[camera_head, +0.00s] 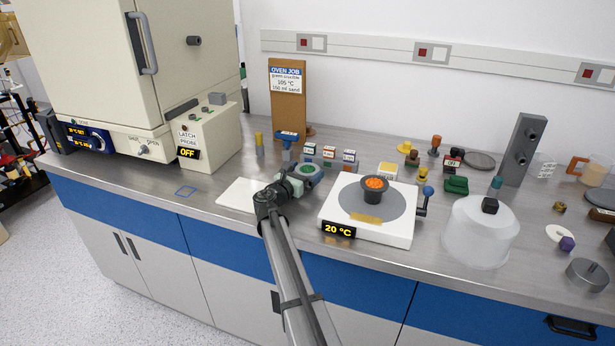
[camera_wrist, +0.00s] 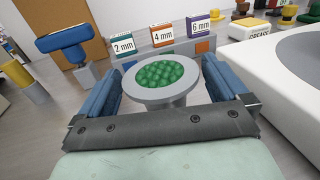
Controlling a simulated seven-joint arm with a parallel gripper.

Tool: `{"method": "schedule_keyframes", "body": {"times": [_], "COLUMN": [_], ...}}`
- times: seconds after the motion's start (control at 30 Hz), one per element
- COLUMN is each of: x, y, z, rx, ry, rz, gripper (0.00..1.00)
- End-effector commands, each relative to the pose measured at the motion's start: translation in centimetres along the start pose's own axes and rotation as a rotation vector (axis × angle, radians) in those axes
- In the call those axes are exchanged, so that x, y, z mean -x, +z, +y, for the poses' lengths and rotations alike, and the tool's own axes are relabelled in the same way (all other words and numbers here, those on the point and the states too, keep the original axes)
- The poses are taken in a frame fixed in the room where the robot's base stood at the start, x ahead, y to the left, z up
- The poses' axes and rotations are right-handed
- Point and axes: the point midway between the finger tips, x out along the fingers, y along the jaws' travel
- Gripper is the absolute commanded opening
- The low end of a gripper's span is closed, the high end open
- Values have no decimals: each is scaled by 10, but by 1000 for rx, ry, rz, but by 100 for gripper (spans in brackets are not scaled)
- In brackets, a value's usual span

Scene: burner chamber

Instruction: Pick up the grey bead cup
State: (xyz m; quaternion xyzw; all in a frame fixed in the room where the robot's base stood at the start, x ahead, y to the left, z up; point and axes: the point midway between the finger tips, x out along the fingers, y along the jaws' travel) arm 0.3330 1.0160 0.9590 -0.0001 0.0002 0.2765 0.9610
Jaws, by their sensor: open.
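A light grey cup with a wide rim, filled with green beads (camera_head: 306,169), stands on the bench; it also shows in the wrist view (camera_wrist: 163,74). My gripper (camera_head: 300,177) is open and low behind the cup's near side, with its blue-lined fingers (camera_wrist: 164,88) to the left and right of the cup. No contact with the cup is clear. The cup's lower part is partly hidden by the gripper body.
A white hot plate (camera_head: 399,231) reading 20 °C stands close on the right, bearing a dark cup of orange beads (camera_head: 375,184). Labelled 2, 4 and 6 mm blocks (camera_wrist: 163,36) and a blue-topped stand (camera_wrist: 62,38) are behind. A white mat (camera_head: 236,194) lies left.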

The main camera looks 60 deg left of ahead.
Motion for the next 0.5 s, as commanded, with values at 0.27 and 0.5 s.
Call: {"method": "schedule_keyframes", "body": {"times": [0.27, 0.5], "x": [-16, -15], "y": [1, 1], "z": [0, 0], "rx": [0, 0], "ry": [1, 1], "rz": [0, 0], "gripper": [100, 87]}}
